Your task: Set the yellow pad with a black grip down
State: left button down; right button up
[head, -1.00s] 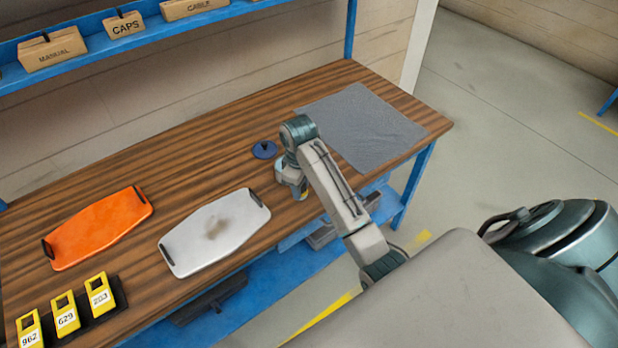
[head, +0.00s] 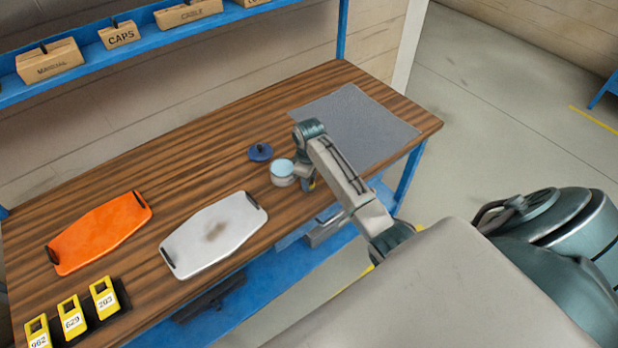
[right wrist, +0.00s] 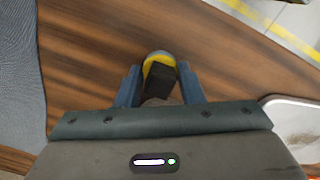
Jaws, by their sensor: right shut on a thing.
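The yellow pad with a black grip (right wrist: 158,68) is between the two fingers of my right gripper (right wrist: 159,88) in the right wrist view. The gripper is shut on its black grip, and the yellow part shows beyond it. In the head view my right gripper (head: 308,184) is near the front edge of the wooden table (head: 150,165), between the white tray and the grey mat. Only a small bit of the pad shows there, and I cannot tell whether it touches the table. My left gripper is not in view.
A grey mat (head: 362,125) lies at the table's right end. A dark blue round piece (head: 260,153) sits behind the gripper. A white tray with a brown smudge (head: 200,245) and an orange tray (head: 98,232) lie left. Yellow numbered tags (head: 72,318) stand front left.

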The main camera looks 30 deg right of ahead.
jog(key=shift+f, duration=0.1)
jog(key=o, duration=0.9)
notch_tip(320, 180, up, 9)
jog(key=b, duration=0.2)
jog(key=shift+b, duration=0.35)
notch_tip(320, 180, up, 3)
jog(key=p, duration=0.2)
jog(key=shift+r+p, duration=0.2)
jog(key=shift+p, duration=0.15)
